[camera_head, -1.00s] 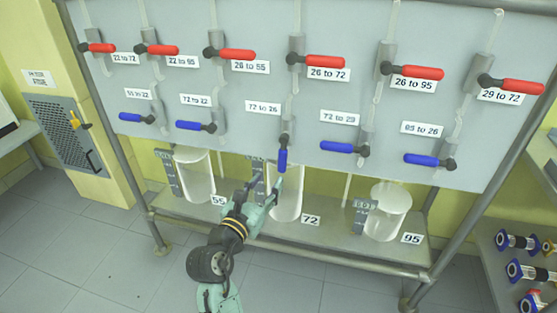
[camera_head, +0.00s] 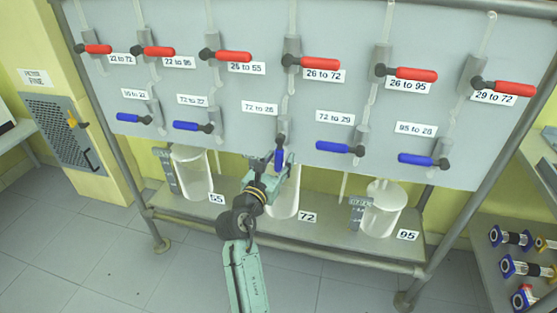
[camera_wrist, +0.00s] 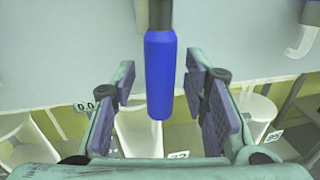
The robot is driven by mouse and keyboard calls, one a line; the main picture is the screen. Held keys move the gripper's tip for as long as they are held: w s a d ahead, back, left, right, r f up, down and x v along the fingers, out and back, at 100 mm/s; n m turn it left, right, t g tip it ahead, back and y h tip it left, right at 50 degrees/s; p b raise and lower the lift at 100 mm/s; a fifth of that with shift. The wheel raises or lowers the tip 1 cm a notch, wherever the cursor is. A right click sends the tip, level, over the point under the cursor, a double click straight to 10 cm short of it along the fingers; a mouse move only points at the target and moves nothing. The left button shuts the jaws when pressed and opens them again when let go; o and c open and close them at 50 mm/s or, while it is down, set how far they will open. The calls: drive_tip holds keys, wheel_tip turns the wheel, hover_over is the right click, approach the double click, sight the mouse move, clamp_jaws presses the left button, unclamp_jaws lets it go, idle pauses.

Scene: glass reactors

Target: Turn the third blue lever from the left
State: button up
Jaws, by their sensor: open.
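The third blue lever from the left (camera_head: 279,158) hangs straight down from its valve on the grey panel, below the label "72 to 26". In the wrist view its blue handle (camera_wrist: 160,75) stands upright between the finger pads of my gripper (camera_wrist: 166,105), with a gap on each side. My gripper (camera_head: 277,172) is open at the handle in the head view. The arm partly hides the handle's lower end there. The other blue levers, such as the second (camera_head: 190,126) and the fourth (camera_head: 338,147), lie roughly sideways.
Red levers (camera_head: 318,63) run in a row above the blue ones. Glass vessels (camera_head: 383,210) stand on the shelf (camera_head: 330,245) below the panel. A metal frame post (camera_head: 480,200) is at the right. A yellow cabinet (camera_head: 75,130) stands at the left.

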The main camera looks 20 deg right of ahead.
drive_tip(key=shift+c, duration=0.4)
clamp_jaws()
idle(0.5)
